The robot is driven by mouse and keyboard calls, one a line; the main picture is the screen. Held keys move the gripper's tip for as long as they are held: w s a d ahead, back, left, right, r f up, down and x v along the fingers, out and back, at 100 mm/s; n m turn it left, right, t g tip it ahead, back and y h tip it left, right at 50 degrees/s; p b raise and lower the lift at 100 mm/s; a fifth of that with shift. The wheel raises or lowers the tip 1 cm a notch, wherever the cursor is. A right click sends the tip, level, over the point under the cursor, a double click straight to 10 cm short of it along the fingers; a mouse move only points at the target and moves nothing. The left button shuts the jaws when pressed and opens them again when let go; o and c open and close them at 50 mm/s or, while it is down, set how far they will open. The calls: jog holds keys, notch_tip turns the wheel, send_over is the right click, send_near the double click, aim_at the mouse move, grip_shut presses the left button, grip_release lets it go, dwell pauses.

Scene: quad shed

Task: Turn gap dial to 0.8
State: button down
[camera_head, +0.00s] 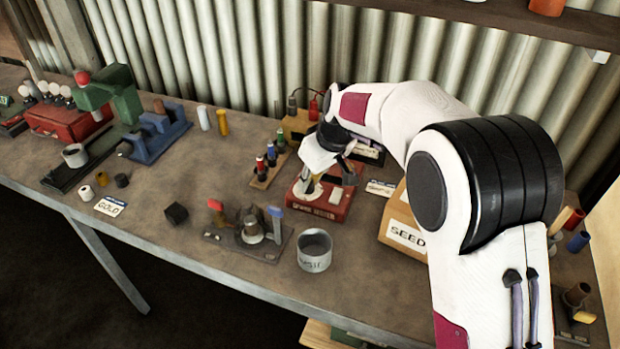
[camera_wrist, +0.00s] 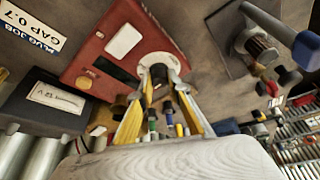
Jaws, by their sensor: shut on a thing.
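A red box (camera_head: 325,208) stands near the middle of the bench, below my wrist. In the wrist view the red box (camera_wrist: 110,42) carries a pale round dial plate (camera_wrist: 166,58), a white rectangle and a dark slot. My gripper (camera_wrist: 160,78) is over the plate, its two yellow-sided fingers shut on a dark knob (camera_wrist: 158,71), which I take as the gap dial. The fingers and wrist hide most of the knob and plate; no scale or setting is readable. A white card (camera_wrist: 32,27) reads "PLUG JOB GAP 0.7".
A black meter box (camera_wrist: 50,104) and the card lie beside the red box. A fixture with a blue handle (camera_head: 250,236) and a grey can (camera_head: 314,252) stand in front. A SEED box (camera_head: 402,226) is to the right, a plug rack (camera_head: 268,165) to the left.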

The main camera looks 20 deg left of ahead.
jog(key=shift+m+t, duration=0.3)
jog(key=shift+m, duration=0.2)
jog(key=shift+s+a+m+t+h, duration=0.1)
jog(key=shift+m+t+h, duration=0.3)
jog(key=shift+m, duration=1)
jog(key=shift+s+a+m+t+h, duration=0.1)
jog(key=shift+m+t+h, duration=0.25)
jog(key=shift+m, duration=1.05)
jog(key=shift+a+m+t+h, duration=0.15)
jog(key=shift+m+h, duration=0.5)
jog(key=shift+m, duration=0.9)
jog(key=shift+a+m+t+h, duration=0.1)
jog(key=shift+m+h, duration=0.5)
jog(key=shift+m, duration=0.95)
jog(key=shift+d, duration=0.1)
jog(key=c, duration=1.9)
grip_release()
jog(key=shift+n, duration=0.3)
jog(key=shift+d+n+y, duration=0.15)
jog(key=shift+n+y, duration=0.45)
jog(key=shift+n, duration=0.6)
